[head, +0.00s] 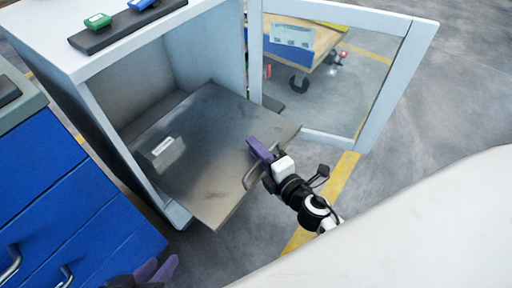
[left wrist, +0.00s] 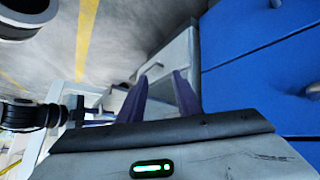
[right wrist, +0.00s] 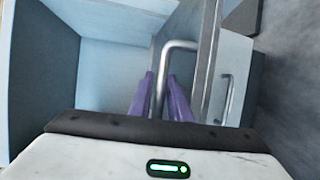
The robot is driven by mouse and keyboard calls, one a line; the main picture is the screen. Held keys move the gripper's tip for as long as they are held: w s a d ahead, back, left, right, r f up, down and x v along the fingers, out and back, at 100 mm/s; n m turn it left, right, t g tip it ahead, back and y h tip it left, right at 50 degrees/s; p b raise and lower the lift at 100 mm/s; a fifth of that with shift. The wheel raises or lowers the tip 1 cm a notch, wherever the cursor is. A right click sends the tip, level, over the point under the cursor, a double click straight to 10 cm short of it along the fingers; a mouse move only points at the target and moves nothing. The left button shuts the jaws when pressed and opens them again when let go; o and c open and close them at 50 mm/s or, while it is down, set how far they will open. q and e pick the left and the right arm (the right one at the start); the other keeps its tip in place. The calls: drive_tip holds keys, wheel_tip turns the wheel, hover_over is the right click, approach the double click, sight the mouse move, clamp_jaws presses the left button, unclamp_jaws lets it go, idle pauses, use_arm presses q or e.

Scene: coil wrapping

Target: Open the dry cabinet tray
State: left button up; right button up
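The dry cabinet (head: 100,55) is white, with its glass door (head: 400,90) swung open to the right. Its grey metal tray (head: 215,130) sticks out of the opening, the back part still inside. A metal loop handle (head: 247,180) is on the tray's front edge. My right gripper (head: 258,150) is at this handle. In the right wrist view its purple fingers close in on both sides of the handle bar (right wrist: 176,46). My left gripper (head: 158,268) is at the bottom edge of the head view, away from the tray; its fingers (left wrist: 162,80) are apart and empty.
A blue drawer cabinet (head: 60,200) stands at the left. A black strip with a green item (head: 97,20) and a blue item lies on top of the dry cabinet. A small pale rectangle (head: 164,150) shows on the tray. A wooden-topped cart (head: 300,40) is behind the door glass.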

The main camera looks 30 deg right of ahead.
use_arm(q)
drive_tip(key=shift+w+d+r+h+b, duration=0.25)
drive_tip(key=shift+d+r+h+b, duration=0.1)
drive_tip(key=shift+r+b, duration=0.2)
use_arm(e)
drive_tip(key=s+r, duration=0.1)
drive_tip(key=s, duration=0.9)
drive_tip(key=shift+d+r, duration=0.4)
use_arm(q)
drive_tip(key=shift+f, duration=0.1)
